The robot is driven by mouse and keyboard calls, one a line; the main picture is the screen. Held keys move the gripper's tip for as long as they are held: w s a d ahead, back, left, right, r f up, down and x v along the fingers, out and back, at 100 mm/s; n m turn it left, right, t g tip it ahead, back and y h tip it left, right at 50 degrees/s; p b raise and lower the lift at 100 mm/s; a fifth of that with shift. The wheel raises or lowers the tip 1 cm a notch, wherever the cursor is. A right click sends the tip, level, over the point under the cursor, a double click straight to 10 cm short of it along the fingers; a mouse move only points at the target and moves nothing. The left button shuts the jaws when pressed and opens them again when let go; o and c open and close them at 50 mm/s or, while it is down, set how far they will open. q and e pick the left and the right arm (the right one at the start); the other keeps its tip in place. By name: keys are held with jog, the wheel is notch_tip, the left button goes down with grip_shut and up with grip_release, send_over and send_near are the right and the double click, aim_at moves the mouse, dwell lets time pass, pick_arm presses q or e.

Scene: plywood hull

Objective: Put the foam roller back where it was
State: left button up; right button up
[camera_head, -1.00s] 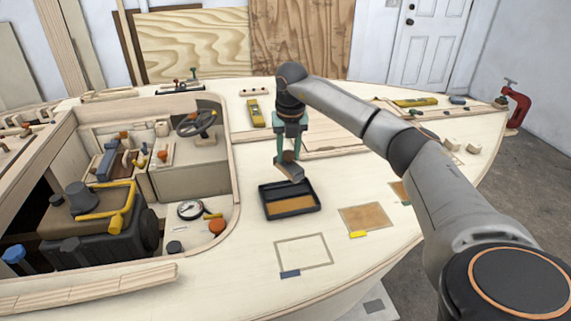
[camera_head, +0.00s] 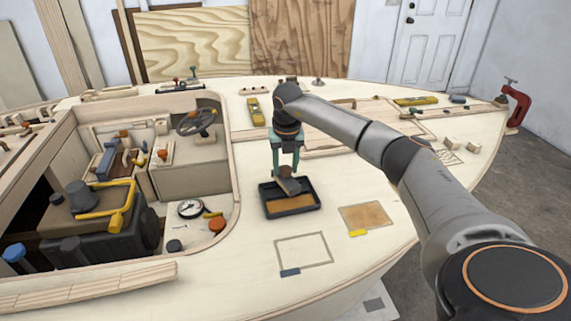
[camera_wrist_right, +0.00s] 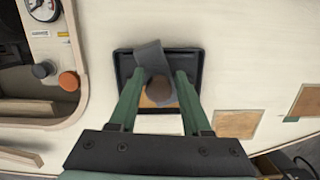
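The foam roller (camera_head: 289,186), a grey head with a brown rounded handle end, is at the black paint tray (camera_head: 291,211). My right gripper (camera_head: 286,172) points down over the tray, its green fingers around the roller's handle. In the right wrist view the brown end of the roller (camera_wrist_right: 158,88) sits between the fingertips (camera_wrist_right: 158,90), and the grey head reaches toward the tray's far rim. The tray (camera_wrist_right: 122,66) holds an ochre layer. I cannot tell whether the roller touches the tray floor. My left gripper is not in view.
Right of the tray is a brown patch (camera_head: 366,217) with yellow tape. In front is an empty outlined rectangle (camera_head: 303,251) with blue tape. The cockpit opening with a gauge (camera_head: 190,209) and an orange knob (camera_head: 217,225) lies left. A red clamp (camera_head: 517,105) is at the far right.

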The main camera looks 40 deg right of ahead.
aim_at(287, 170)
jog(key=shift+o, duration=1.2)
jog(key=shift+r, duration=0.1)
jog(key=shift+r, duration=0.35)
notch_tip(287, 170, up, 12)
jog(key=s+a, duration=0.1)
jog(key=shift+s+p, duration=0.25)
jog(key=shift+p, duration=0.15)
jog(key=shift+f, duration=0.1)
